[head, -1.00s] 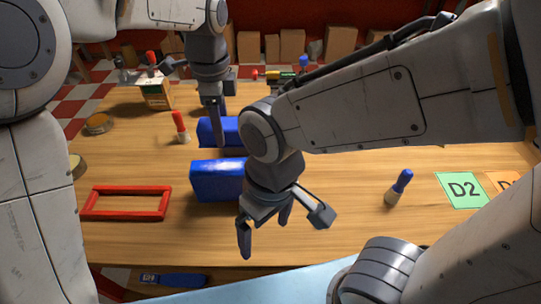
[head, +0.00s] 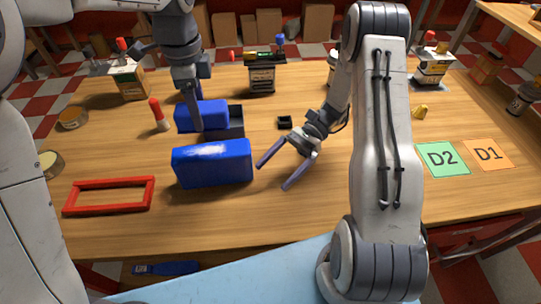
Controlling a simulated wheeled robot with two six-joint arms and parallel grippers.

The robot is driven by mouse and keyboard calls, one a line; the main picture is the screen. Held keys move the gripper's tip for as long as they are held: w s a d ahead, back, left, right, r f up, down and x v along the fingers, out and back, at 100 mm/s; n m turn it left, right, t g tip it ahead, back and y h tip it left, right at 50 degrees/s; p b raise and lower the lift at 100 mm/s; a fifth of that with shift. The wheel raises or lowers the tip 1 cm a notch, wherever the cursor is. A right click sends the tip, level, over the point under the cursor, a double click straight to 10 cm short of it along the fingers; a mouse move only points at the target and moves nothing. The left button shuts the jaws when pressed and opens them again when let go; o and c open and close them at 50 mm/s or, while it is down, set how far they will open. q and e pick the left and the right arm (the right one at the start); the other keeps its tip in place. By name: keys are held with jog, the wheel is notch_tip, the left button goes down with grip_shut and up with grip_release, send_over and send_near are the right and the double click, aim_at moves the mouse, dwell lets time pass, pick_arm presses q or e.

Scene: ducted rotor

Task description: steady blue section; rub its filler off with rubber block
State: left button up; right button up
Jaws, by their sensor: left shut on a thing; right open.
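A blue section (head: 187,117) with a dark grey, open-looking part (head: 228,130) at its right lies mid-table. My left gripper (head: 196,112) comes down over it from above and is shut on it, one finger in front and one behind. A larger blue block (head: 213,166) stands nearer, apart from it. My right gripper (head: 272,177) is open and empty, just right of the larger blue block. A small black block (head: 285,122) lies behind the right gripper; I cannot tell if it is the rubber block. No filler is clearly visible.
A red frame (head: 108,208) lies front left. A red-capped marker (head: 160,118) stands left of the blue section. A green D2 card (head: 443,160) and orange D1 card (head: 488,154) lie at right. A dark container (head: 262,78) stands at the back. My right arm hides table right of centre.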

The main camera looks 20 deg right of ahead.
aim_at(226, 164)
jog(key=shift+w+d+f+m+t+y, duration=0.4)
jog(key=shift+f+m+t+y, duration=0.1)
jog(key=shift+m+y, duration=0.1)
jog(key=shift+w+d+f+m+t+y, duration=0.3)
jog(key=shift+d+f+m+t+y, duration=0.1)
jog(key=shift+m+t+y, duration=0.15)
jog(key=w+m+t, duration=0.1)
jog(key=t, duration=0.1)
jog(key=w+a+f+m+t+y, duration=0.1)
jog(key=w+t, duration=0.1)
jog(key=w+m+t+y, duration=0.1)
jog(key=w+t, duration=0.1)
jog(key=t, duration=0.1)
jog(key=shift+w+a+f+m, duration=0.25)
jog(key=shift+a+f+m, duration=0.05)
jog(key=shift+f+m, duration=0.05)
jog(key=a, duration=0.4)
jog(key=w+a, duration=0.1)
jog(key=a, duration=0.6)
jog(key=shift+w+a, duration=0.25)
jog(key=shift+a, duration=0.1)
jog(key=shift+c, duration=0.3)
jog(key=c, duration=1.4)
